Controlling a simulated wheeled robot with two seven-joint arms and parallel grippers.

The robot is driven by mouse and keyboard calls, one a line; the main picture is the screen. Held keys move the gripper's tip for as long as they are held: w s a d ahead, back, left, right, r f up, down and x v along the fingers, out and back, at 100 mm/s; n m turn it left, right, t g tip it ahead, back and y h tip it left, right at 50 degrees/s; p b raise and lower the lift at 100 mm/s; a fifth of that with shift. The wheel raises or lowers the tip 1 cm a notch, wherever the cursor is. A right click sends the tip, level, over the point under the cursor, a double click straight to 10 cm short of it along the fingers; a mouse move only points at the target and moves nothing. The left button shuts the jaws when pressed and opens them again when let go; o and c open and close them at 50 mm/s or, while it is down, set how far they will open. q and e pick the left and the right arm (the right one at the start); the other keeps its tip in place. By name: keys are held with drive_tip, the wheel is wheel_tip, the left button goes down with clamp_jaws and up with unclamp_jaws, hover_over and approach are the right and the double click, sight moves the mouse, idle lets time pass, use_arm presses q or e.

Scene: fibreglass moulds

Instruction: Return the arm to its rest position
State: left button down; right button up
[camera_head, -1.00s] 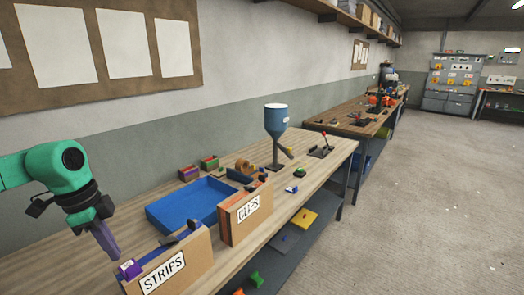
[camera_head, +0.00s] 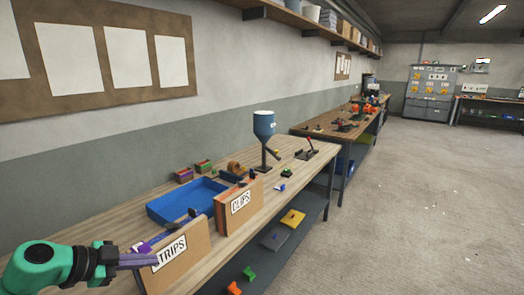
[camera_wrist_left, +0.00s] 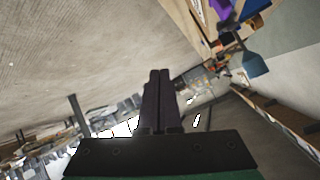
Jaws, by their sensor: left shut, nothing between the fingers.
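My left gripper (camera_head: 140,261) is at the lower left of the head view, with its purple fingers shut and empty. Its fingertips point right and show in front of the cardboard STRIPS box (camera_head: 176,258); I cannot tell whether they touch it. In the left wrist view the closed dark fingers (camera_wrist_left: 157,100) point away over the floor and room, with nothing between them. My right gripper is not in view.
A blue tray (camera_head: 158,213) and a CLIPS box (camera_head: 240,204) stand on the wooden bench (camera_head: 293,180). A blue hopper (camera_head: 264,126) stands behind them. The shelf below (camera_head: 285,257) holds several coloured pieces. The floor (camera_head: 420,220) at right is clear.

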use_arm(q)
drive_tip(key=s+a+f+n+t+y, duration=0.2)
drive_tip(key=s+f+n+y, duration=0.1)
drive_tip(key=f+n+y, duration=0.25)
drive_tip(key=s+a+f+n+t+y, duration=0.1)
drive_tip(key=s+a+f+n+y, duration=0.1)
drive_tip(key=a+f+n+y, duration=0.3)
drive_tip(key=s+d+f+n+g+h, duration=0.1)
drive_tip(key=s+d+f+g+h, duration=0.1)
drive_tip(key=s+d+f+g, duration=0.35)
drive_tip(key=s+d+f+g+h, duration=0.2)
drive_tip(key=s+d+f+g, duration=0.1)
drive_tip(key=s+d, duration=0.55)
drive_tip(key=s+a+f, duration=0.1)
drive_tip(key=s+f, duration=0.2)
drive_tip(key=f, duration=1)
drive_tip(key=s+a+f, duration=0.1)
drive_tip(key=s+f, duration=0.1)
drive_tip(key=f, duration=1.1)
drive_tip(key=s+a+f+g, duration=0.2)
drive_tip(key=s+a+f, duration=0.1)
drive_tip(key=s+f, duration=0.9)
drive_tip(key=s+y, duration=0.1)
drive_tip(key=s, duration=0.2)
drive_tip(key=shift+s+f+b, duration=0.25)
drive_tip(key=shift+s+b, duration=0.05)
drive_tip(key=shift+b, duration=0.1)
